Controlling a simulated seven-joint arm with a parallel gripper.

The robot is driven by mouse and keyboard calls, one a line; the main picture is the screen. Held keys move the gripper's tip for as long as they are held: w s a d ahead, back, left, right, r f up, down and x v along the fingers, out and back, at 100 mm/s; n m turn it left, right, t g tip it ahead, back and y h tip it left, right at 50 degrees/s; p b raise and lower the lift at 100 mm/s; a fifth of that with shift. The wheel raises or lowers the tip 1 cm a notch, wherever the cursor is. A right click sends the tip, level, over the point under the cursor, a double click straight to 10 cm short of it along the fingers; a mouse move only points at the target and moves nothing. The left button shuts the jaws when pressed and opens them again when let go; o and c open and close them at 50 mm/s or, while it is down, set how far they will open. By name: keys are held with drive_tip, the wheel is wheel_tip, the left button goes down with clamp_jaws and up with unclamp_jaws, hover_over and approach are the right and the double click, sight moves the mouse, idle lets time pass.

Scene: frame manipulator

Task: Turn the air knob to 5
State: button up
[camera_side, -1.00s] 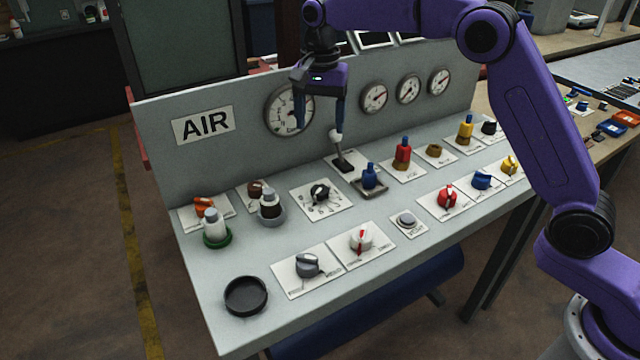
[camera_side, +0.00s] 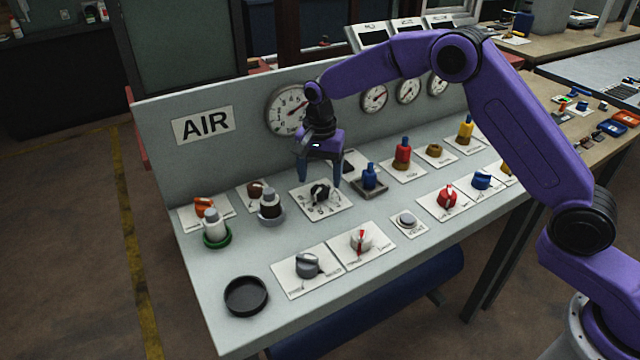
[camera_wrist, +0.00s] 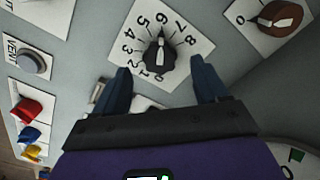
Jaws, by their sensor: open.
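The black air knob (camera_side: 320,194) sits on a square white plate (camera_side: 336,210) on the sloped grey panel. My gripper (camera_side: 320,182) is open, pointing down over the knob. In the wrist view its fingertips (camera_wrist: 161,73) are on either side of the knob, apart from it. The gripper's height above the plate is unclear.
A blue-topped control (camera_side: 369,178) stands close to the right of the knob plate. A pressure gauge (camera_side: 287,108) is on the upright panel behind. The front holds a grey knob (camera_side: 307,265) and a red-and-white knob (camera_side: 361,240).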

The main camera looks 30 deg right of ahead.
sight(320, 189)
drive_tip(key=shift+f, duration=1.65)
drive_tip(key=c, duration=1.1)
drive_tip(key=shift+o, duration=0.2)
drive_tip(key=shift+n, duration=2.8)
drive_tip(key=shift+r, duration=0.1)
drive_tip(key=o, duration=1.1)
drive_tip(key=shift+c, duration=0.2)
